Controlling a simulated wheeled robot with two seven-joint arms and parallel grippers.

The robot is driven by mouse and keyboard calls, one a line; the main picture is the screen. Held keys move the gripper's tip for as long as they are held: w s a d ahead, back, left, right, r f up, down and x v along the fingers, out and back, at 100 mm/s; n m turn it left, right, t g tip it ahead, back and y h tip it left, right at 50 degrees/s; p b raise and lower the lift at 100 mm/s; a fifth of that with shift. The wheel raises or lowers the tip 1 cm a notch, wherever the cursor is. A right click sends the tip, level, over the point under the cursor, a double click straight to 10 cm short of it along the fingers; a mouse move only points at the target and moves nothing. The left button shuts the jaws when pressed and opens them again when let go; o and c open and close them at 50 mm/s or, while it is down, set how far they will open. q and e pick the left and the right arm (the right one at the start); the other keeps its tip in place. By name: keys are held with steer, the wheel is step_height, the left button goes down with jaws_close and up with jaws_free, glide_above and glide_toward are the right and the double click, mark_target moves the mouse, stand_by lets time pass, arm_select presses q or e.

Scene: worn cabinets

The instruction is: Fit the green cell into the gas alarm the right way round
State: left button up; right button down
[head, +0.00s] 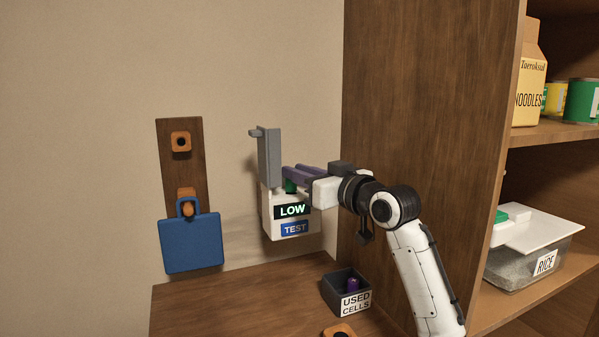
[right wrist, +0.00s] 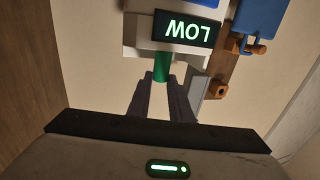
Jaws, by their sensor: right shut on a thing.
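The gas alarm (head: 278,217) is a white box on the wall with a lit LOW display (head: 292,211) and a blue TEST button. Its grey cover (head: 269,158) stands upright, open, above it. My right gripper (head: 290,176) has its purple fingers just over the alarm's top, shut on the green cell (head: 290,186). In the right wrist view the green cell (right wrist: 161,67) runs from between the fingertips (right wrist: 163,82) to the alarm's edge. I cannot tell how far it is inside, and its end markings are hidden. My left gripper is out of view.
A dark USED CELLS box (head: 335,293) with a purple cell (head: 353,284) stands on the wooden ledge below. A tall cabinet side (head: 425,90) and shelves with a RICE container (head: 520,262) are at right.

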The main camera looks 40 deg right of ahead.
mark_target(294, 186)
steer(key=shift+f+b, duration=0.85)
steer(key=shift+f, duration=0.9)
steer(key=c, duration=1.5)
jaws_free()
steer(key=shift+r, duration=0.1)
steer(key=s+b, duration=0.1)
steer(key=s, duration=0.9)
steer(key=shift+s+d, duration=0.15)
steer(key=shift+s, duration=0.05)
